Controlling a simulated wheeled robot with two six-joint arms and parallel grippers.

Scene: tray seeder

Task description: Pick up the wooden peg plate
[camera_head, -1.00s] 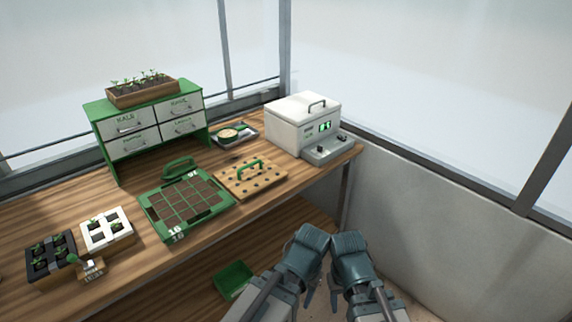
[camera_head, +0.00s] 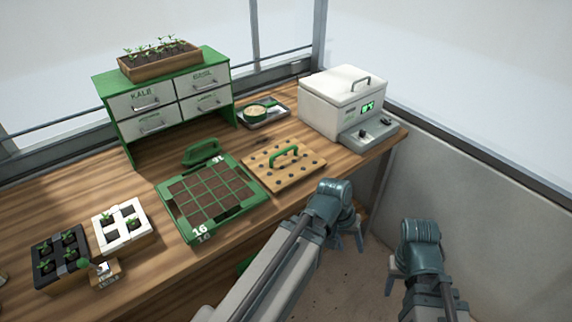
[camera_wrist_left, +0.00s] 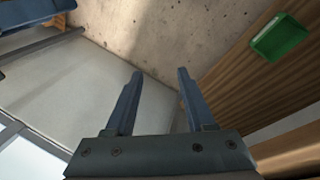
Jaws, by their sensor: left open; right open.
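The wooden peg plate (camera_head: 262,170) lies flat on the bench, right of the green seed tray. It is a light wood square with dark pegs or holes and a green arched handle (camera_head: 284,156) on top. My left gripper (camera_head: 349,243) is off the bench's front edge, to the right of and apart from the plate. The left wrist view shows its two fingers (camera_wrist_left: 158,98) spread with nothing between them, above the floor. My right gripper (camera_head: 404,272) is further right, away from the bench; its fingers are partly hidden behind its wrist.
The green-framed soil tray (camera_head: 222,221) stands left of the plate. A white lidded box (camera_head: 318,104) with a green display stands behind right. A drawer cabinet (camera_head: 118,138) is at the back. A green bin (camera_wrist_left: 281,38) sits below the bench top.

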